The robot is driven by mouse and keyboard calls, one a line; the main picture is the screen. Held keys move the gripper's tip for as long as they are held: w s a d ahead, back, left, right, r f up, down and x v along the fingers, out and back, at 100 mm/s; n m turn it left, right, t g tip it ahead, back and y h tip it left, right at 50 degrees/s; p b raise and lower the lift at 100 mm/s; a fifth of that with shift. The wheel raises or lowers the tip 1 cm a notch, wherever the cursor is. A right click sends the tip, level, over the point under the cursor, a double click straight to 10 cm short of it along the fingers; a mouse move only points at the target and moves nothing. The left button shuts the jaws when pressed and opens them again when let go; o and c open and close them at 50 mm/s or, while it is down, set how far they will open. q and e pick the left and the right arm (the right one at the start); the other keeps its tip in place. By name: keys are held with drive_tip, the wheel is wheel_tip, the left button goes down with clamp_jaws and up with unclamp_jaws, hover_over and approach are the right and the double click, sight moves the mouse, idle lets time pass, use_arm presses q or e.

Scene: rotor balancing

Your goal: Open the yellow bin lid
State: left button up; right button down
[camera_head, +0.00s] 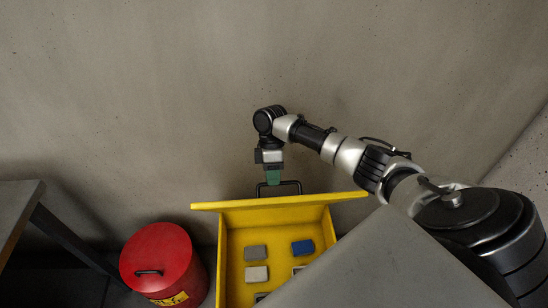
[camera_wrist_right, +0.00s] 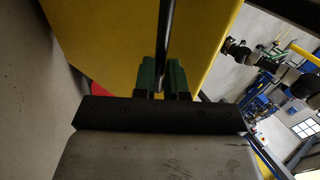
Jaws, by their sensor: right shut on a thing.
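The yellow bin (camera_head: 223,262) stands against the wall, with several grey and blue blocks inside. Its yellow lid (camera_head: 330,197) is raised at the back, seen nearly edge-on from the head. A black bar handle (camera_head: 293,184) sits on the lid. My right gripper (camera_head: 273,184) is shut on the handle. In the right wrist view, the green fingers (camera_wrist_right: 163,78) are on either side of the dark handle bar (camera_wrist_right: 166,40), in front of the yellow lid (camera_wrist_right: 110,35). My left gripper is not in view.
A red round can (camera_head: 160,255) with a black handle on its lid stands left of the bin. A grey table edge (camera_head: 20,210) is at the far left. A grey surface (camera_head: 390,265) covers the bin's front right. The bare wall is behind.

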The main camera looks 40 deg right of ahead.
drive_tip(key=shift+s+d+f, duration=0.1)
drive_tip(key=shift+f, duration=0.6)
drive_tip(key=c, duration=1.5)
unclamp_jaws()
drive_tip(key=shift+o, duration=1.4)
drive_tip(key=shift+w+d+f, duration=0.15)
drive_tip(key=shift+w+f, duration=0.05)
drive_tip(key=shift+w, duration=0.15)
drive_tip(key=shift+o, duration=0.3)
drive_tip(key=shift+w+f, duration=0.1)
drive_tip(key=shift+w, duration=0.05)
drive_tip(key=shift+r, duration=0.2)
drive_tip(key=shift+w+d, duration=0.15)
drive_tip(key=shift+r, duration=0.15)
